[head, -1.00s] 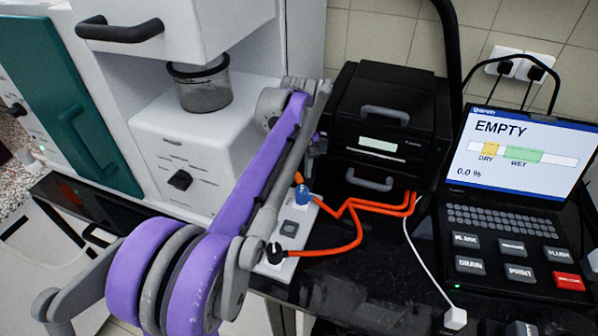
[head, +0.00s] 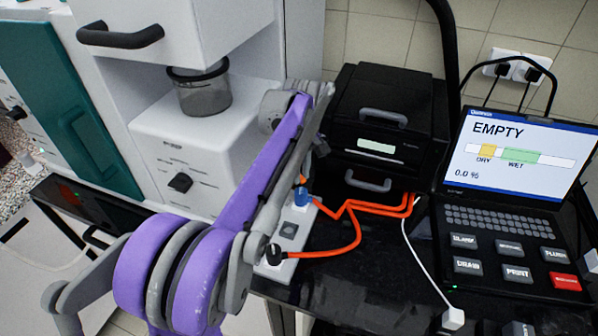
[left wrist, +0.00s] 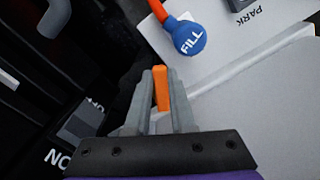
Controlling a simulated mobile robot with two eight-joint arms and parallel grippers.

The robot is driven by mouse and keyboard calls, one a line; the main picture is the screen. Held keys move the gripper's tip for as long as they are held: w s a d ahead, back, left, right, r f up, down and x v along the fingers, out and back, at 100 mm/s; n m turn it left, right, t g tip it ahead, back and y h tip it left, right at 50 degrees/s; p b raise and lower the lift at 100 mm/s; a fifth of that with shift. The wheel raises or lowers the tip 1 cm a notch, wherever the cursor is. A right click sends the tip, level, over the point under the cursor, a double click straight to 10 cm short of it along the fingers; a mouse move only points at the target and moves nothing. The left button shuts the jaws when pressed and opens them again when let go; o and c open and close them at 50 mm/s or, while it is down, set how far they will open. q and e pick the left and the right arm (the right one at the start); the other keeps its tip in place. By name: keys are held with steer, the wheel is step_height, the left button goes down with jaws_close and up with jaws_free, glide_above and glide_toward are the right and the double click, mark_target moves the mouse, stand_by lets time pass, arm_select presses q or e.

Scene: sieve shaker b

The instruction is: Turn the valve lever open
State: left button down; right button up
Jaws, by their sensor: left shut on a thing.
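In the left wrist view, the two grey fingers of my left gripper (left wrist: 161,75) are closed around a narrow orange piece (left wrist: 162,92), which looks like the valve lever. Its base is hidden by the fingers. A blue round cap marked FILL (left wrist: 189,39) on an orange hose is just beyond the fingertips, apart from them. The blue cap (head: 302,196) shows just right of the arm. My right gripper is not in view.
A black printer-like box (head: 385,125) stands behind the arm, with orange hoses (head: 352,212) running beside it. A laptop-like console (head: 522,150) reading EMPTY, 0.0 % is at the right. A white machine with a clear cup (head: 203,93) is at the left.

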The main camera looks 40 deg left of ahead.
arm_select(q)
steer(key=w+n+p, duration=0.1)
steer(key=n, duration=0.2)
steer(key=shift+w, duration=0.2)
steer(key=shift+w+n+p, duration=0.2)
steer(key=shift+w+n, duration=0.1)
steer(key=shift+n, duration=0.55)
steer(key=shift+w+n+p, duration=0.15)
steer(key=shift+w+n, duration=0.15)
steer(key=shift+n, duration=0.55)
steer(key=shift+a, duration=0.1)
steer(key=c, duration=0.8)
jaws_free()
steer(key=shift+o, duration=0.2)
step_height(320, 180, up, 11)
steer(key=p, duration=0.1)
steer(key=shift+f, duration=0.15)
